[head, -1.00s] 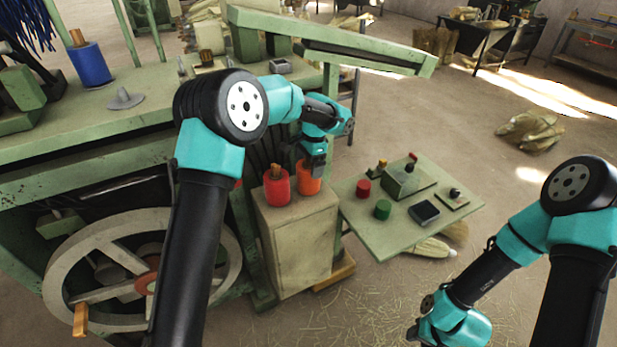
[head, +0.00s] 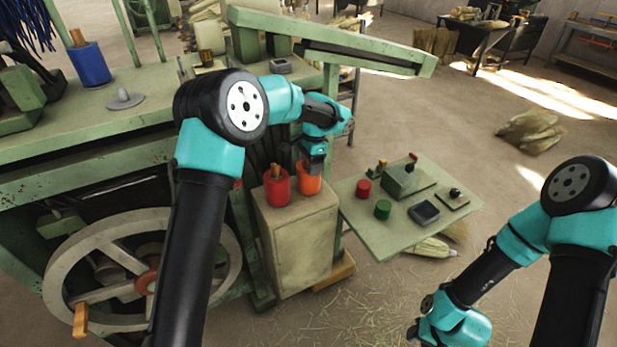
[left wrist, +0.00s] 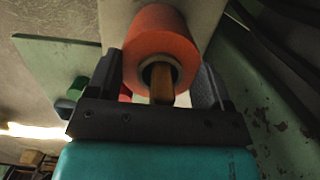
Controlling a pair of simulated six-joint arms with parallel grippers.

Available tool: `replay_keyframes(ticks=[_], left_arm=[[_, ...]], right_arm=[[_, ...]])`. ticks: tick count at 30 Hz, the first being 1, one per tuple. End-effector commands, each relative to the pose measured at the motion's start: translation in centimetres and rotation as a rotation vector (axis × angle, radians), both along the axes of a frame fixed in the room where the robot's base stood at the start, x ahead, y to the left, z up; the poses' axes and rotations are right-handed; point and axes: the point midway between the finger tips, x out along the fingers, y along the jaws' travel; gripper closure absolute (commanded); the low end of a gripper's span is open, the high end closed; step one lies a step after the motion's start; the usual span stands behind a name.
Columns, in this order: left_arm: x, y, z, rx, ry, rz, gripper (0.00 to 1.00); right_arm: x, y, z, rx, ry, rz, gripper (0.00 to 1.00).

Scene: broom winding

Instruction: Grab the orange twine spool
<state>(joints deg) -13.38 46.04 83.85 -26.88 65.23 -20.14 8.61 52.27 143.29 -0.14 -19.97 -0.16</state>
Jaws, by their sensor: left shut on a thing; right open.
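The orange twine spool (head: 309,180) stands upright on a beige box (head: 292,245), to the right of a red spool (head: 277,190). My left gripper (head: 312,163) points down over the orange spool and is shut on its top. In the left wrist view the orange spool (left wrist: 160,42) sits between the two fingers of my left gripper (left wrist: 162,85), with its wooden core (left wrist: 161,82) showing. The spool's base still appears to rest on the box. My right arm is at the lower right, and its gripper's fingers cannot be made out.
A green control panel (head: 385,240) with red and green buttons lies just right of the box. The green machine table (head: 150,105) with a blue spool (head: 90,65) is at the left. A spoked wheel (head: 60,245) stands below it. Floor at right is mostly free.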

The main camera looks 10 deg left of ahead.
Motion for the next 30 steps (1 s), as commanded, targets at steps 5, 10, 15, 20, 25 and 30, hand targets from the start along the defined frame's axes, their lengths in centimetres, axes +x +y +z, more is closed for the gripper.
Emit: replay_keyframes(ticks=[5, 10, 15, 20, 25, 30], left_arm=[[0.0, 0.0, 0.0, 0.000, 0.000, 0.000, 0.73], [0.0, 0.0, 0.0, 0.000, 0.000, 0.000, 0.73], [0.0, 0.0, 0.3, 0.000, -0.001, 0.000, 0.73], [0.1, 0.0, 1.4, 0.000, -0.003, 0.001, 0.73], [0.0, 0.0, 3.0, -0.001, -0.002, 0.001, 0.73], [-1.0, -0.3, 3.7, 0.000, 0.000, -0.002, 0.73]], right_arm=[[0.0, 0.0, 0.0, 0.000, 0.000, 0.000, 0.57], [0.0, 0.0, 0.0, 0.000, 0.000, 0.000, 0.57], [0.0, 0.0, 0.0, 0.000, 0.000, 0.000, 0.57], [0.0, 0.0, 0.0, 0.000, 0.000, 0.000, 0.57], [0.0, 0.0, 0.0, 0.000, 0.000, 0.000, 0.57], [0.0, 0.0, 0.0, 0.000, 0.000, 0.000, 0.57]])
